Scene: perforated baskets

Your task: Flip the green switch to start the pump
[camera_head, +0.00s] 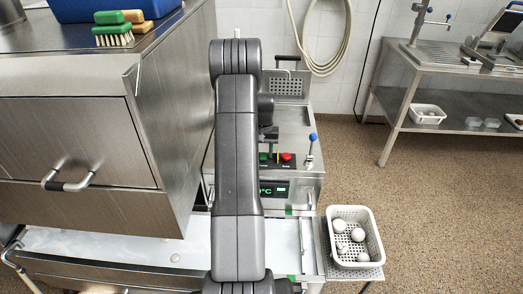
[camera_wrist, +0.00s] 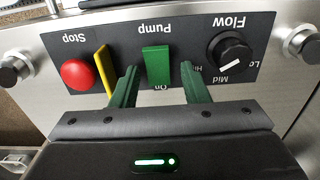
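In the wrist view the control panel appears upside down. The green switch (camera_wrist: 157,66), labelled Pump with On at one end, is in its middle. My gripper (camera_wrist: 159,74) is open, with one green finger on each side of the switch in the picture. I see gaps between the fingers and the switch; whether the tips touch the panel I cannot tell. In the head view my arm covers most of the gripper and the switch area. The panel's red stop button (camera_head: 286,157) shows just right of the arm.
A yellow lever or guard (camera_wrist: 104,70) stands between one finger and the stop button. The black flow knob (camera_wrist: 231,54) is on the other side. A steel cabinet (camera_head: 165,110) stands close left of my arm. A white basket (camera_head: 373,225) with several round items sits at right.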

